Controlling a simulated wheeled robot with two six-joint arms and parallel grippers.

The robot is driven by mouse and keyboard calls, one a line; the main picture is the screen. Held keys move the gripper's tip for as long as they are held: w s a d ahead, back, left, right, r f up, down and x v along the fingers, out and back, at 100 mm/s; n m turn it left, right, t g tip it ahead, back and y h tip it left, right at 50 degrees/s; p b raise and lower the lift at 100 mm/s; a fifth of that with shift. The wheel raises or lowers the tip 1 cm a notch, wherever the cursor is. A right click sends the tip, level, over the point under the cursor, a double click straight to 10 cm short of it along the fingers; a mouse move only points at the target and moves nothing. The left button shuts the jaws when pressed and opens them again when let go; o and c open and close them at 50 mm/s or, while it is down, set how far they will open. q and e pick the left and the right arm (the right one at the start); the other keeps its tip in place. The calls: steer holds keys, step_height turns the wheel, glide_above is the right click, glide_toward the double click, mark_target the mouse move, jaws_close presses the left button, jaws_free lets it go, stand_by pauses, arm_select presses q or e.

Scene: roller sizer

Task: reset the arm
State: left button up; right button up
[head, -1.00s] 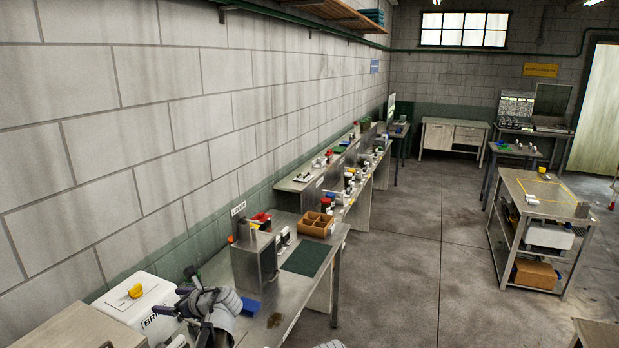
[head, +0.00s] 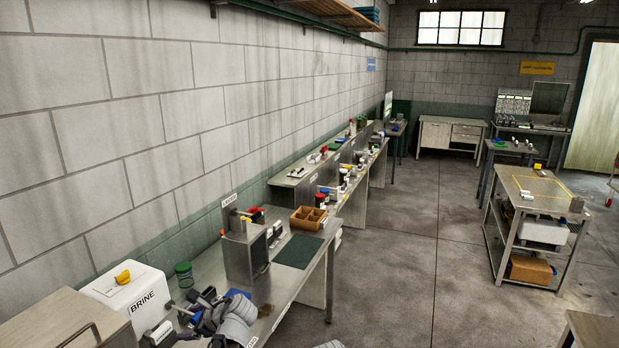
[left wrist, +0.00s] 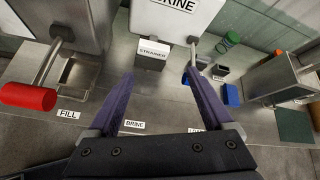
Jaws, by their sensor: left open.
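My left gripper (head: 197,308) is low at the left of the head view, over the front of the metal bench beside the white BRINE box (head: 135,296). In the left wrist view its two purple fingers (left wrist: 158,82) are spread wide with nothing between them. Behind the fingers are the BRINE box (left wrist: 172,16) and a small block labelled STRAINER (left wrist: 152,52). I cannot tell whether the gripper touches the bench. My right gripper is not in view.
A red handle (left wrist: 28,97) sits left of the fingers. A green-lidded jar (head: 184,274), a metal box (head: 245,252) and a wooden tray (head: 308,218) stand along the bench. The floor (head: 400,270) to the right is clear.

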arm_select(q)
steer(key=s+d+f+n+g+h+b, duration=0.2)
steer(key=s+d+f+n+h+b, duration=0.2)
steer(key=s+d+f, duration=0.6)
steer(key=s+d+f+n+g+h+b, duration=0.3)
steer(key=s+d+f+n+b, duration=0.6)
steer(key=d+f, duration=0.4)
steer(key=shift+s+d+f+n+h, duration=0.4)
steer(key=shift+s+d+n+h, duration=0.5)
steer(key=shift+d+n, duration=0.1)
